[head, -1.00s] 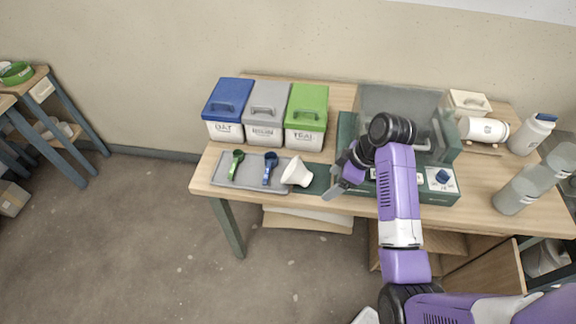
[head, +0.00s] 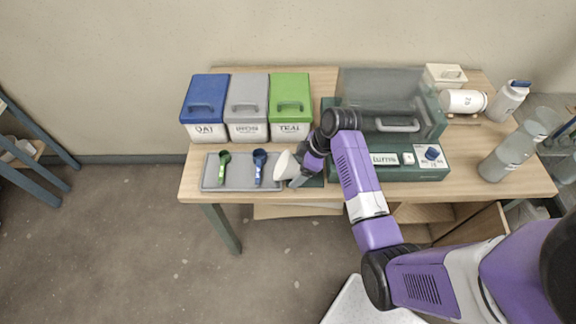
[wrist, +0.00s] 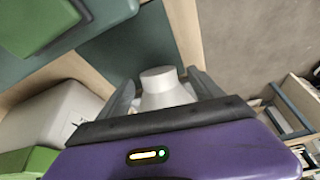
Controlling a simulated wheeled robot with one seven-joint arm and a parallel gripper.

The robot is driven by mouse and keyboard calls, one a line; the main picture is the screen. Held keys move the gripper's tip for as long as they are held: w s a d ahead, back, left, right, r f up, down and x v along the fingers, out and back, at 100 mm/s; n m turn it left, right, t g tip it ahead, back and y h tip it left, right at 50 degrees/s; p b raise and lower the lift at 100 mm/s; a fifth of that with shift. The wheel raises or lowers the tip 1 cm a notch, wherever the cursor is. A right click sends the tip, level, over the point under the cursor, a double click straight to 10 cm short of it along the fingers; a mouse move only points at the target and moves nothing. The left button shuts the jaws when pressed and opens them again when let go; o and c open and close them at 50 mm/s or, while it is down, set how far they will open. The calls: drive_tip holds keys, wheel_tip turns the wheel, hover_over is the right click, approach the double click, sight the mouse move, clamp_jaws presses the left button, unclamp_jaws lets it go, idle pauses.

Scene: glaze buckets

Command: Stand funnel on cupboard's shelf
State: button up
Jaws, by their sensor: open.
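My gripper (head: 299,174) is at the funnel's right, narrow side. In the wrist view the funnel (wrist: 163,90) lies between my two open fingers (wrist: 163,92); I cannot tell whether either touches it. The wooden cupboard (head: 470,236) is under the table's right part with its door open. Its shelf (head: 428,213) shows partly behind my arm.
The grey tray (head: 240,183) holds a green scoop (head: 224,165) and a blue scoop (head: 259,167). Blue-, grey- and green-lidded buckets (head: 290,108) stand behind it. A green machine (head: 460,165) is to the right. Clear jars (head: 507,157) stand near the table's right end.

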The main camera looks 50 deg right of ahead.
sight(298, 166)
drive_tip(key=shift+w+a+f, duration=0.1)
drive_tip(key=shift+w+f, duration=0.1)
drive_tip(key=shift+f, duration=0.3)
clamp_jaws()
drive_tip(key=shift+r, duration=0.15)
wheel_tip(298, 166, up, 20)
drive_tip(key=p, duration=0.3)
drive_tip(key=shift+f, duration=0.2)
drive_tip(key=shift+r, duration=0.1)
